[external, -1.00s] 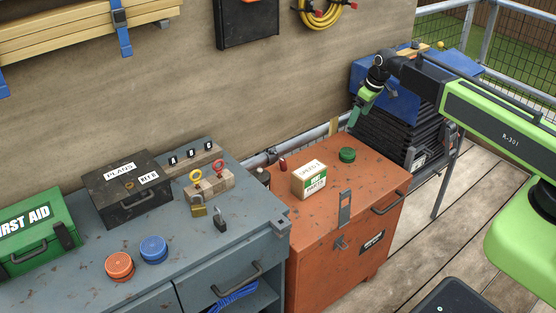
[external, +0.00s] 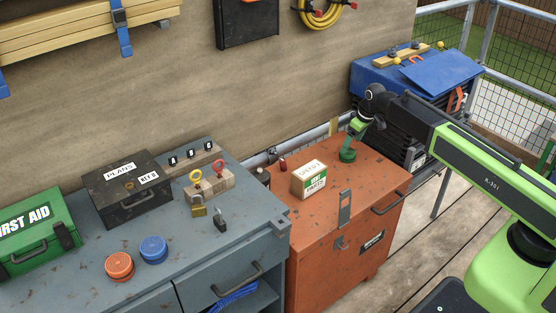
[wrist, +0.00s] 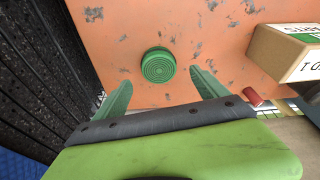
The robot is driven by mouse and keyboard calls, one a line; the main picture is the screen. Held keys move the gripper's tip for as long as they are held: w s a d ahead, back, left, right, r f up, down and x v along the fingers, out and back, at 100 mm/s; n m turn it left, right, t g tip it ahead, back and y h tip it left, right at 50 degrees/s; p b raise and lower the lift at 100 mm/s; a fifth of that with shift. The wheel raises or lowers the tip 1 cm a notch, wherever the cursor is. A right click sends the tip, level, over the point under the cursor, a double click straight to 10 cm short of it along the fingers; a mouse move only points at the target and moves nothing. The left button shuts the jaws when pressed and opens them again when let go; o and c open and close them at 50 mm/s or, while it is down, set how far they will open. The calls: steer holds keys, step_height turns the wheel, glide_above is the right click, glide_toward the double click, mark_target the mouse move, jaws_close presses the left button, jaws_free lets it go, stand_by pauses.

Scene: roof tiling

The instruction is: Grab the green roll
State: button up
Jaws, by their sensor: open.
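The green roll (external: 347,156) sits on the orange chest top (external: 385,172), toward its far right part. In the wrist view the green roll (wrist: 158,66) shows as a ridged round disc, just beyond and between my open fingertips. My gripper (external: 352,138) is low over the chest, right at the roll in the external view, and partly overlaps it there. In the wrist view my gripper (wrist: 162,86) has its two green fingers spread with nothing between them. Whether a finger touches the roll cannot be told.
A white and green labelled box (external: 309,180) stands left of the roll on the chest, with a small red object (external: 282,164) behind it. A black ribbed stack (wrist: 40,70) rises close beside my gripper. The chest top in front of the roll is clear.

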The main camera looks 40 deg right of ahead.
steer(key=b+x, duration=0.5)
steer(key=x, duration=0.1)
steer(key=shift+f, duration=0.25)
steer(key=shift+r, duration=0.2)
steer(key=c, duration=1.5)
steer(key=shift+c, duration=0.2)
steer(key=shift+r+p, duration=0.5)
steer(key=shift+p, duration=0.1)
step_height(320, 180, up, 4)
steer(key=p, duration=0.4)
steer(key=s+d+r+p, duration=0.6)
steer(key=s+d, duration=0.1)
steer(key=d, duration=0.2)
steer(key=shift+d, duration=0.3)
